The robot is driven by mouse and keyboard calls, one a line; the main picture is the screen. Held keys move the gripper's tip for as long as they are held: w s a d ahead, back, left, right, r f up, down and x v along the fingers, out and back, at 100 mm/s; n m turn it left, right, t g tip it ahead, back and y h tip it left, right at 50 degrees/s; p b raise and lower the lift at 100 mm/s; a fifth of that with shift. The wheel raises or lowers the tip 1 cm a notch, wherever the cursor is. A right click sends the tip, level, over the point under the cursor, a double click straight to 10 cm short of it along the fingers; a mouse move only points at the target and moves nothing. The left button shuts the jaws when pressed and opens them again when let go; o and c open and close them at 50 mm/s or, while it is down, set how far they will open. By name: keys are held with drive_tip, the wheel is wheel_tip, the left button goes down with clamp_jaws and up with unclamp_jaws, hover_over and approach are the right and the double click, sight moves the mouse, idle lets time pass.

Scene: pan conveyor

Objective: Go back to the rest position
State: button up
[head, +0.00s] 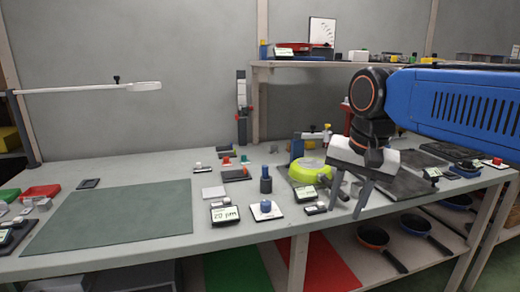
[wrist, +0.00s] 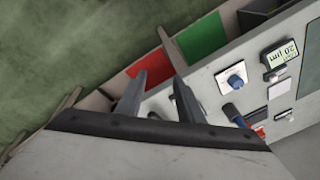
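My gripper (head: 349,200) hangs from the blue arm at the right of the head view, pointing down above the front part of the workbench (head: 140,255). Its two grey fingers are spread apart with nothing visible between them. In the wrist view the fingers (wrist: 158,98) also stand apart and empty, with the bench edge and floor beyond them. A lime-green round object (head: 308,170) sits on the bench just left of the gripper.
Small devices with displays (head: 225,214) and a blue-knobbed block (head: 266,209) stand left of my gripper. A green mat (head: 110,217) covers the left bench. Pans (head: 373,237) lie on the lower shelf. A raised shelf (head: 300,63) stands behind.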

drive_tip(key=s+d+f+n+t, duration=0.1)
drive_tip(key=s+d+f+n, duration=0.1)
drive_tip(key=s+d+f, duration=0.3)
drive_tip(key=s+d+f+n+t, duration=0.1)
drive_tip(key=s+d+f+n, duration=0.2)
drive_tip(key=f, duration=0.8)
drive_tip(key=s+d, duration=0.2)
drive_tip(key=s, duration=0.2)
drive_tip(key=shift+s+f+h, duration=0.2)
drive_tip(key=shift+f+h, duration=0.1)
